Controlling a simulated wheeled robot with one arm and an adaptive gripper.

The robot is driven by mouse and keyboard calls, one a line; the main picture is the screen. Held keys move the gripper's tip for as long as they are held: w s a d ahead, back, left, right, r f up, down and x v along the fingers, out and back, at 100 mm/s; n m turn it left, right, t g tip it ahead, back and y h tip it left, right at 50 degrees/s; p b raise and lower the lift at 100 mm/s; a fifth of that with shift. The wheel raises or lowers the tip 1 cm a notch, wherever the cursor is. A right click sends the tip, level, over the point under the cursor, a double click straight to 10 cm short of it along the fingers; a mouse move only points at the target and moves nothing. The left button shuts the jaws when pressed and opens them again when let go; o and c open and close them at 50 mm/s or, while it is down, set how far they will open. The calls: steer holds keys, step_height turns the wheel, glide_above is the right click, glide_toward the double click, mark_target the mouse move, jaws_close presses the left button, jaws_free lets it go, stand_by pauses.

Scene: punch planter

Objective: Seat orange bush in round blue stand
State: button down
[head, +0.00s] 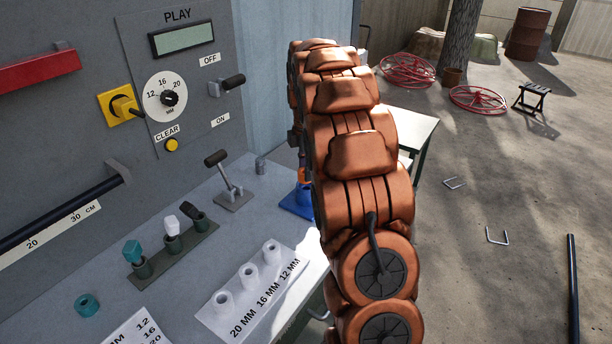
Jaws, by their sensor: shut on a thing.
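The orange bush (302,176) shows as a small orange piece at the left edge of my copper arm, just above the blue stand. The blue stand (296,204) sits on the grey bench, with its right part hidden behind my arm. My gripper (301,162) is mostly hidden by the arm; a dark sliver of it shows above the orange bush, and it is shut on the bush. The bush is upright over or in the stand; I cannot tell whether it touches or is seated.
A grey panel (100,150) stands behind. Concrete floor lies right.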

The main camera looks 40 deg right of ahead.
steer(key=shift+f+p, duration=0.45)
steer(key=shift+f, duration=1)
steer(key=c, duration=0.7)
jaws_free()
steer(key=shift+r, duration=0.1)
step_height(320, 180, up, 12)
steer(key=b, duration=0.2)
